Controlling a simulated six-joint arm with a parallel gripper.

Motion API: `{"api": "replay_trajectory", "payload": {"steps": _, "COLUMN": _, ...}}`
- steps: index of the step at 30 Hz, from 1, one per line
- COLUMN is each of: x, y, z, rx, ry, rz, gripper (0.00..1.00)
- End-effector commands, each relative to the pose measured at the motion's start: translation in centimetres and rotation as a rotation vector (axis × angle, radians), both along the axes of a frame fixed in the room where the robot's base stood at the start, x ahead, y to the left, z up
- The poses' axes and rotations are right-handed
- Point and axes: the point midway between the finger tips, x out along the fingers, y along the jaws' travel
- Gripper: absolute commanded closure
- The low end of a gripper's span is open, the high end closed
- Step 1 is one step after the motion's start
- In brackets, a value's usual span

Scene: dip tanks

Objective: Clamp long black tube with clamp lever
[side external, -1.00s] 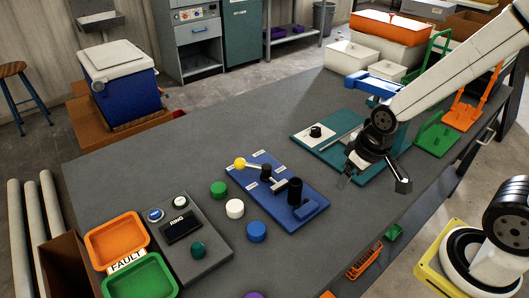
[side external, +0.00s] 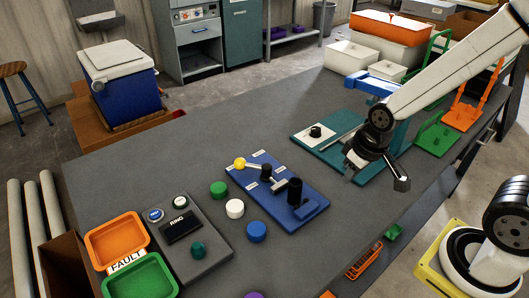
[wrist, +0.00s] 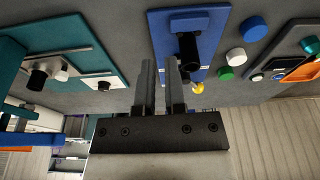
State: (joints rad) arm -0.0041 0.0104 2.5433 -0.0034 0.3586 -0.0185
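A blue board (side external: 273,205) lies on the bench. On it stands an upright black tube (side external: 294,191) at a blue block (side external: 311,207). The clamp lever, a light rod with a yellow knob (side external: 239,163), lies along the board past a shorter black piece (side external: 265,172).
The teal board (side external: 312,147) carries a black knob (side external: 315,131). Green, white and blue (side external: 256,232) discs lie left of the blue board. A grey button box (side external: 205,253) and orange and green trays (side external: 143,278) are further left. A blue stand (side external: 370,84) is behind my wrist.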

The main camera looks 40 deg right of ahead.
Motion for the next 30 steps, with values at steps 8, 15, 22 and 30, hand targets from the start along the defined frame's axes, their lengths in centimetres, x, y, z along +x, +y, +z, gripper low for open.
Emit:
{"api": "replay_trajectory", "payload": {"steps": 8, "x": 3.1, "y": 0.8, "z": 0.4, "rx": -0.042, "ry": 0.019, "rz": 0.168, "gripper": 1.00}}
{"api": "replay_trajectory", "payload": {"steps": 15, "x": 7.5, "y": 2.2, "z": 0.8, "rx": -0.105, "ry": 0.050, "rz": 0.423, "gripper": 1.00}}
{"api": "replay_trajectory", "payload": {"steps": 22, "x": 11.7, "y": 3.8, "z": 1.0, "rx": -0.170, "ry": 0.081, "rz": 0.680, "gripper": 1.00}}
{"api": "replay_trajectory", "payload": {"steps": 30, "x": 16.2, "y": 6.1, "z": 0.8, "rx": -0.245, "ry": 0.122, "rz": 0.976, "gripper": 1.00}}
